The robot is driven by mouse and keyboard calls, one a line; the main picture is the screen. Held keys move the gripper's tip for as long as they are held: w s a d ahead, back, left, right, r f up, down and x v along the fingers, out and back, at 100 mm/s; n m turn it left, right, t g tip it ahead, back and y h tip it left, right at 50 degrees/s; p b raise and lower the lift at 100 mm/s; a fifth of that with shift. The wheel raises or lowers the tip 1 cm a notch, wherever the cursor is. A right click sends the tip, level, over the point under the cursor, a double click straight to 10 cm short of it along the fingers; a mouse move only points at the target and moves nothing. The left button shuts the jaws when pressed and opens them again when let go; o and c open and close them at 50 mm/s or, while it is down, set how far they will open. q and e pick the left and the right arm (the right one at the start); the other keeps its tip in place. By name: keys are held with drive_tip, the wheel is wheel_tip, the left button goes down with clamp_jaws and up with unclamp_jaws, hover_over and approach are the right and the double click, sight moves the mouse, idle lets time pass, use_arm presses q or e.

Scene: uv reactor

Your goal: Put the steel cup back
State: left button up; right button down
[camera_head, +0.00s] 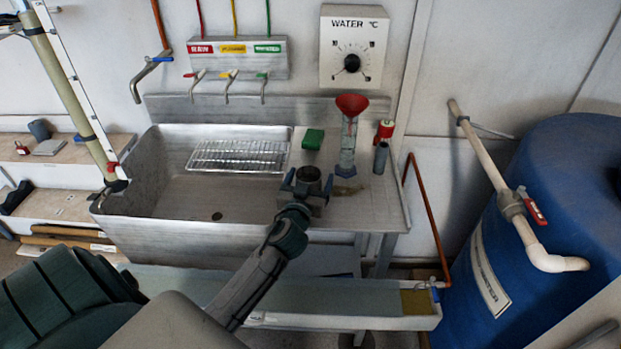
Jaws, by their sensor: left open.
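The steel cup (308,175) is a small grey metal cup at the sink's right edge, by the drainboard. My left gripper (308,184) is open, with its dark green fingers on either side of the cup. The wrist hides the cup's lower part, so I cannot tell whether the fingers touch it or what it rests on. My right gripper is not in view.
A steel sink (160,200) with a wire rack (240,156) lies to the left. A green sponge (313,139), a glass cylinder with a red funnel (352,104), and a dark grey cylinder (381,158) stand on the drainboard. A blue barrel (560,220) is at right.

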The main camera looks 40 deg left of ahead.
use_arm(q)
drive_tip(key=b+v, duration=0.2)
drive_tip(key=v, duration=0.8)
drive_tip(key=shift+s+d+f+b, duration=0.1)
drive_tip(key=shift+b, duration=0.2)
drive_tip(key=shift+s+d, duration=0.15)
drive_tip(key=shift+s, duration=0.45)
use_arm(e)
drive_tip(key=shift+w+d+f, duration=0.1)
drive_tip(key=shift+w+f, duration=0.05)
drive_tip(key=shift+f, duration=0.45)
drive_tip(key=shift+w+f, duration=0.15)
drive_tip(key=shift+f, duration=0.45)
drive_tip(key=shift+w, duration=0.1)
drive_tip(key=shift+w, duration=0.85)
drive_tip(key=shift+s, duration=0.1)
